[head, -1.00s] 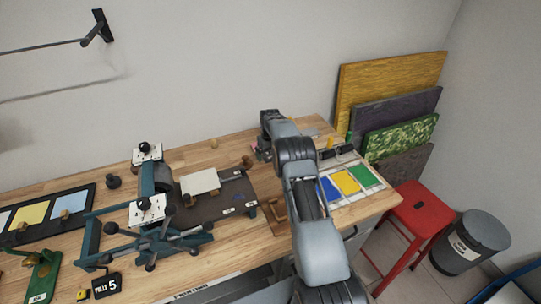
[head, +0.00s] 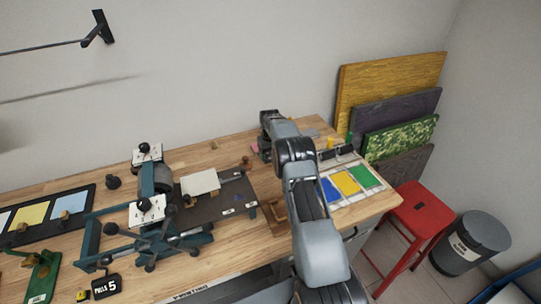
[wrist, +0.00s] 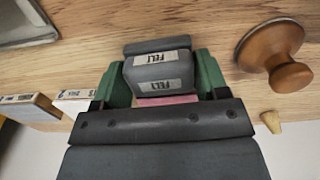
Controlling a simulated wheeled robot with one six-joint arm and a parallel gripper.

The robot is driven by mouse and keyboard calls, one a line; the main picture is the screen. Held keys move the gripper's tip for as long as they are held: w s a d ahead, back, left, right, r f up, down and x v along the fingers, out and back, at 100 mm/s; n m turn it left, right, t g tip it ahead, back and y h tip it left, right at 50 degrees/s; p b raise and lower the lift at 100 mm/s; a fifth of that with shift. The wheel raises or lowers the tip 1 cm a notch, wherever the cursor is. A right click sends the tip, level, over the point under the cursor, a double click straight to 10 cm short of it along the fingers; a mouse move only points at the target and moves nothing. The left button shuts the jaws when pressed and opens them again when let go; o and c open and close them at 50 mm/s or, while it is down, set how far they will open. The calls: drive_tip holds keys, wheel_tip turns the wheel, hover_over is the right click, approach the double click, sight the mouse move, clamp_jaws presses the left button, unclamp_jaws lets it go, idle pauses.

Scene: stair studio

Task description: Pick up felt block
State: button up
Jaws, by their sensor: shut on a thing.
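The felt block (wrist: 157,70) is a dark grey block with white FELT labels and a pink strip along its lower edge. In the wrist view it sits between the green fingers of my gripper (wrist: 160,75), one finger against each side. My gripper is shut on it. The wooden bench (wrist: 215,90) shows behind the block. I cannot tell how far the block is above it.
A round wooden knob (wrist: 272,50) and a small tan peg (wrist: 270,122) are right of the gripper in the wrist view; pale labelled blocks (wrist: 30,107) are left. A press (head: 155,205) stands left of my arm, colour cards (head: 346,183) to its right. A red stool (head: 421,207) is beyond.

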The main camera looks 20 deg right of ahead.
drive_tip(key=shift+r, duration=0.65)
drive_tip(key=s+a+r+b, duration=0.5)
drive_tip(key=s+a+r, duration=0.5)
drive_tip(key=r, duration=0.1)
drive_tip(key=shift+r, duration=0.3)
